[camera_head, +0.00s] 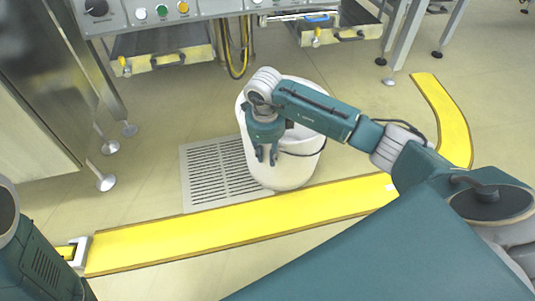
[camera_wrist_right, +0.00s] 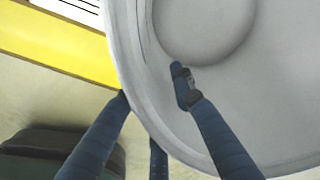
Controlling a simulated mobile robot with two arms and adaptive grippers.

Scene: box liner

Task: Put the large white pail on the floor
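The large white pail (camera_head: 299,162) is in the middle of the head view, mouth up, by the floor drain and the yellow floor line. Whether its base rests on the floor is unclear. My right gripper (camera_head: 266,158) is at its near left wall. In the right wrist view, the gripper (camera_wrist_right: 152,88) straddles the pail's rim (camera_wrist_right: 134,60): one finger lies inside the mouth, the others outside. The outer fingertips are partly hidden by the rim, so a firm hold is not clear.
A slotted floor drain (camera_head: 212,178) lies left of the pail. A yellow floor line (camera_head: 190,231) runs in front and curves up at the right. A machine with buttons (camera_head: 165,10) stands behind. A steel cabinet (camera_head: 48,75) stands at the left. Floor is clear between.

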